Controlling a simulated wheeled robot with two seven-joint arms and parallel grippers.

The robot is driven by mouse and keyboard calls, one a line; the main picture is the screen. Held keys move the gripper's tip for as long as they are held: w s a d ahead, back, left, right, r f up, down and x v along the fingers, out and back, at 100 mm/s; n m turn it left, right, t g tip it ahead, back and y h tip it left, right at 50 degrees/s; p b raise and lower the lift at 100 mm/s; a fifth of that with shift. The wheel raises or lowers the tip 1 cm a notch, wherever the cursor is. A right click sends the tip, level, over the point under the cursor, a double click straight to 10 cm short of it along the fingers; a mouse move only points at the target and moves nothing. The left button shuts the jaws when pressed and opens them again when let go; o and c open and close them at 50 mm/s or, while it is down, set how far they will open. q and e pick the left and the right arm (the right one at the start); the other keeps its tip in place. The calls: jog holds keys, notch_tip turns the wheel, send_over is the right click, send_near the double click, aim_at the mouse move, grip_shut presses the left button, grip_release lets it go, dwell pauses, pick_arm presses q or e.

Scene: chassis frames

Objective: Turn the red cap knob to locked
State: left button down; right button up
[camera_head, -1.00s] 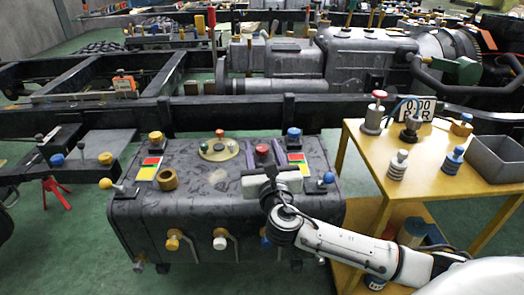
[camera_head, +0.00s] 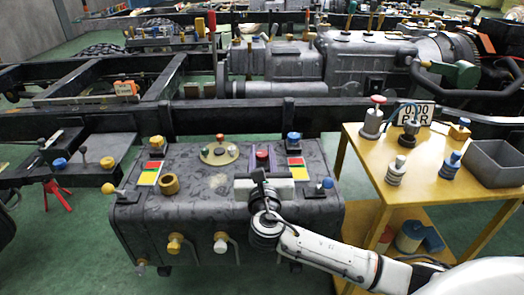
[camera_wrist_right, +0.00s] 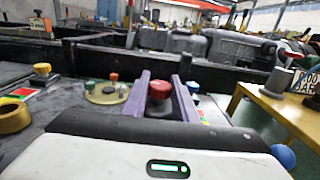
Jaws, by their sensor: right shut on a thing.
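The red cap knob (camera_head: 262,155) stands on top of the dark grey tank (camera_head: 215,220), near its back edge. My right gripper (camera_head: 263,160) reaches over the tank, and its purple fingers are shut on the knob, one on each side. In the right wrist view the red cap (camera_wrist_right: 160,90) shows between the two fingertips, upright on a dark base. A red, green and yellow marked plate (camera_head: 297,168) lies just right of the knob. No pointer on the knob is visible, so its turn position cannot be read. My left gripper is out of view.
A blue knob (camera_head: 293,137) stands behind the plate. A round plate (camera_head: 219,153) with small coloured balls and a brass ring (camera_head: 169,185) lie left. A yellow table (camera_head: 425,195) with bottles and a grey bin (camera_head: 496,165) stands right. A dark frame rail (camera_head: 230,117) runs behind.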

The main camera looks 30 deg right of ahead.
jog(key=o, duration=1.1)
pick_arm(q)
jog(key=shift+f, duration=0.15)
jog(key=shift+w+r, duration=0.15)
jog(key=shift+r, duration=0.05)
pick_arm(e)
jog(key=shift+s+a, duration=0.1)
jog(key=shift+s, duration=0.05)
pick_arm(q)
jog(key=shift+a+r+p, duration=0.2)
jog(key=shift+p, duration=0.7)
pick_arm(e)
jog(key=v, duration=1)
